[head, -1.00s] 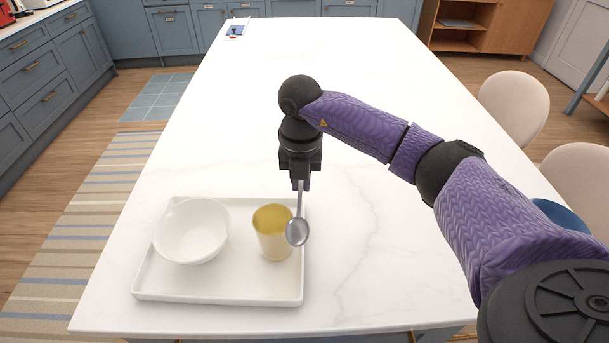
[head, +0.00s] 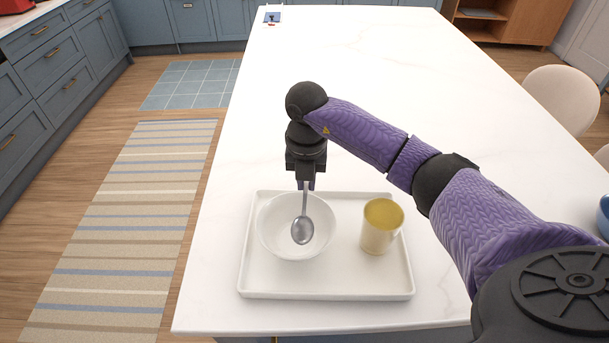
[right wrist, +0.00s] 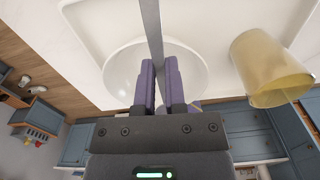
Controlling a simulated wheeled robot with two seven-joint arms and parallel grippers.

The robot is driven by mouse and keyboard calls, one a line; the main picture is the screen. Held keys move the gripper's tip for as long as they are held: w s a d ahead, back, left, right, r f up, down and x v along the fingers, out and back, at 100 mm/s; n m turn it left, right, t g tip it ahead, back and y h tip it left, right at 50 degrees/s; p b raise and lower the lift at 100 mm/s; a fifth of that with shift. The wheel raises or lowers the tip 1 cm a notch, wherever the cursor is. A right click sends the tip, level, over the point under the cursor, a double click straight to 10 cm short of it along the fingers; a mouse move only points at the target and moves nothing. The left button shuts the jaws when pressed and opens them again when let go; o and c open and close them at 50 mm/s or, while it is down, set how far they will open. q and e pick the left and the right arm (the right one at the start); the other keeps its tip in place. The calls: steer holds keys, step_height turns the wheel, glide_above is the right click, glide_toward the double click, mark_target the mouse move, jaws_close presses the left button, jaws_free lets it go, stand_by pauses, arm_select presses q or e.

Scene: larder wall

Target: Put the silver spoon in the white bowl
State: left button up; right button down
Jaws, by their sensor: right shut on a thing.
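The silver spoon (head: 302,229) hangs bowl-end down from my right gripper (head: 305,185), which is shut on its handle. In the head view the spoon shows in front of the white bowl (head: 270,243), over its opening; I cannot tell whether it touches the bowl. In the right wrist view the spoon handle (right wrist: 151,30) runs up from between the purple fingers (right wrist: 158,80), with the white bowl (right wrist: 120,75) behind it. The bowl is empty apart from the spoon's overlap. My left gripper is not in view.
The white bowl stands on a white tray (head: 330,285) at the counter's near edge. A yellow cup (head: 381,228) stands on the tray's right side, and it also shows in the right wrist view (right wrist: 270,70). The white counter (head: 400,70) behind is mostly clear.

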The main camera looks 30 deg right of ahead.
mark_target(306, 184)
steer(key=shift+f, duration=0.6)
steer(key=shift+r, duration=0.2)
steer(key=c, duration=0.6)
jaws_free()
arm_select(q)
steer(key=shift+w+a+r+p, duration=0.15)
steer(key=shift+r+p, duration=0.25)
steer(key=shift+p, duration=0.4)
arm_select(e)
step_height(306, 184, up, 10)
steer(key=shift+f, duration=0.1)
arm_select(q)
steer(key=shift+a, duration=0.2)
